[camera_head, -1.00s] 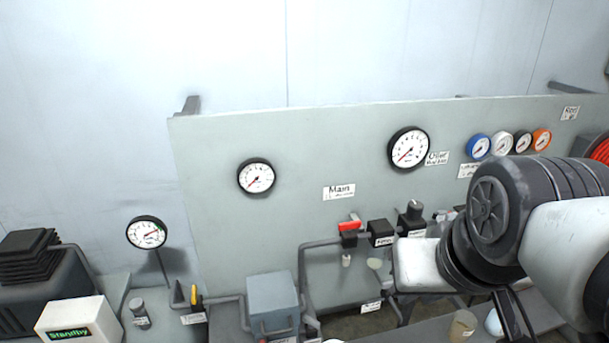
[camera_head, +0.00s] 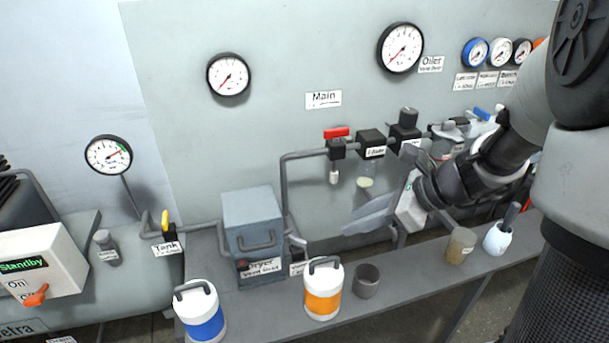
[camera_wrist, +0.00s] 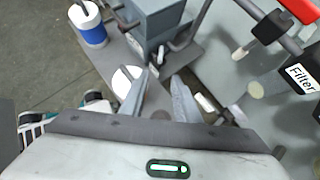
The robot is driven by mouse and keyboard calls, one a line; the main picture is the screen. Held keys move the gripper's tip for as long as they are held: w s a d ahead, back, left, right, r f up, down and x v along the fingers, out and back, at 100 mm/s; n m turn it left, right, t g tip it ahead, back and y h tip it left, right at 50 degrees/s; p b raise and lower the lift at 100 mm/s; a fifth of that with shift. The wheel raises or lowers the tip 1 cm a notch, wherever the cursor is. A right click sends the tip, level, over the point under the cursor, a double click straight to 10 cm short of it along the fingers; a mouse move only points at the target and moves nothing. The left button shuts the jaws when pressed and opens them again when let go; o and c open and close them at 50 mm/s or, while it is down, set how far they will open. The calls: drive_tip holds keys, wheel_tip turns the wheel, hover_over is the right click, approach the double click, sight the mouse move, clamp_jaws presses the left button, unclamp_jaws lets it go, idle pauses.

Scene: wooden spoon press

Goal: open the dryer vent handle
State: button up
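The dryer is a blue-grey box (camera_head: 252,215) on the bench, left of centre in the head view. A label reading "Dryer" (camera_head: 262,267) sits below it, beside a small dark part (camera_head: 242,266); I cannot clearly make out the vent handle there. My gripper (camera_head: 352,220) points left towards the dryer, apart from it and to its right. In the wrist view my gripper's two fingers (camera_wrist: 163,80) are spread with nothing between them. The dryer box (camera_wrist: 157,18) shows beyond them at the top.
A blue-banded canister (camera_head: 200,312), an orange-banded canister (camera_head: 323,290) and a grey cup (camera_head: 367,281) stand on the bench near the dryer. Pipes with a red-handled valve (camera_head: 336,134) run behind my gripper. A yellow tank lever (camera_head: 166,222) is at left.

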sight(303, 240)
drive_tip(key=b+x, duration=0.5)
drive_tip(key=x, duration=1.2)
drive_tip(key=shift+w+a+f, duration=0.1)
drive_tip(key=shift+a, duration=0.05)
clamp_jaws()
